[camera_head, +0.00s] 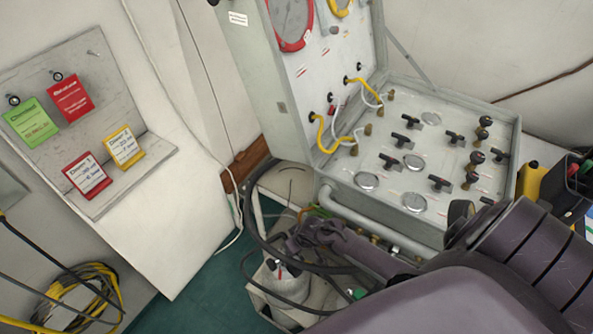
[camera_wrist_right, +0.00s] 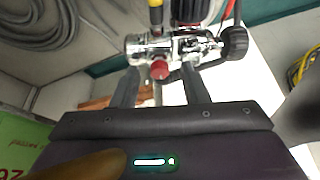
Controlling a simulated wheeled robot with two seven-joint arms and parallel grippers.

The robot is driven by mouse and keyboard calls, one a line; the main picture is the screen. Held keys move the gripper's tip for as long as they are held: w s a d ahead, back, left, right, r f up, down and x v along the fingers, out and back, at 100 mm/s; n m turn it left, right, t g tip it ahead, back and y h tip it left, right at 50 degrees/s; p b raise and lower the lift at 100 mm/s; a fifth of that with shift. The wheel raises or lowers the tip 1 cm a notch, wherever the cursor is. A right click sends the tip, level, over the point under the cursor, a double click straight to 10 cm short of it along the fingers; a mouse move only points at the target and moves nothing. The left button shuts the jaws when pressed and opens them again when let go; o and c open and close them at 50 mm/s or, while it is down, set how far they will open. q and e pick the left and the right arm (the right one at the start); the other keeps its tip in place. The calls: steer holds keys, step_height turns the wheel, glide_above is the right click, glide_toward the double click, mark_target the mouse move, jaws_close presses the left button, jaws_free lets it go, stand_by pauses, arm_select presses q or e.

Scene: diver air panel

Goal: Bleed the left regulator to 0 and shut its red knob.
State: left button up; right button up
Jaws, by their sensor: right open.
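A chrome regulator (camera_wrist_right: 185,47) shows in the right wrist view, with a red knob (camera_wrist_right: 160,70) on its near side and a black knob (camera_wrist_right: 233,43) at its right end. My right gripper (camera_wrist_right: 160,88) is open, its two fingers pointing at the regulator, with the red knob between them in the picture. I cannot tell whether the fingers touch it. In the head view my right gripper (camera_head: 300,238) is at the top of a pale cylinder (camera_head: 283,305), where hoses and my wrist hide most of the regulator. Its gauge reading cannot be read. My left gripper is not in view.
An open panel case (camera_head: 420,165) with gauges, black valve handles and yellow hoses stands behind my right arm. Black hoses (camera_head: 252,215) loop around the cylinder. A board with coloured tags (camera_head: 85,120) is at the left. Coiled yellow cable (camera_head: 85,295) hangs at lower left.

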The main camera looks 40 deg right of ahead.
steer(key=v, duration=0.7)
steer(key=shift+r, duration=0.35)
steer(key=shift+s, duration=0.15)
